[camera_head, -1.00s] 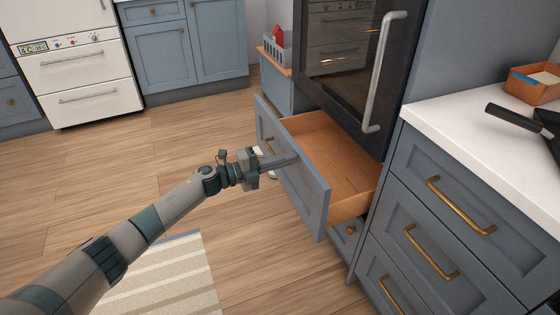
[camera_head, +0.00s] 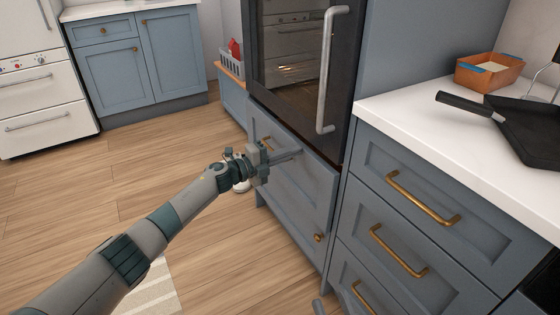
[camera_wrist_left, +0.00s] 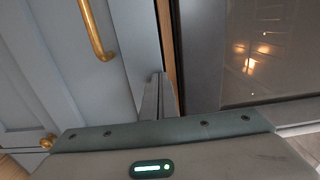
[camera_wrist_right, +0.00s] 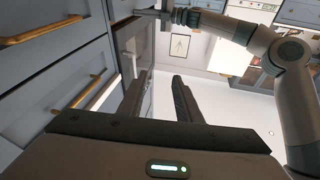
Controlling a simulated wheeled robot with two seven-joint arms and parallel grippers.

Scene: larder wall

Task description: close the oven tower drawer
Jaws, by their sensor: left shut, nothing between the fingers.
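The oven tower drawer (camera_head: 300,190) has a blue-grey front with a brass handle and sits under the dark oven door (camera_head: 300,50). It is almost shut. In the left wrist view a thin strip of its wooden inside shows between the drawer front (camera_wrist_left: 135,40) and the oven. My left gripper (camera_head: 297,154) is shut and empty, its fingertips at the upper part of the drawer front; its fingers also show in the left wrist view (camera_wrist_left: 158,95). My right gripper (camera_wrist_right: 158,95) is open and empty, facing along the cabinet fronts.
A white counter (camera_head: 400,105) over blue drawers with brass handles stands to the right. It bears a wooden box (camera_head: 488,72) and a black pan (camera_head: 530,130). A grey basket (camera_head: 231,66) stands left of the oven.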

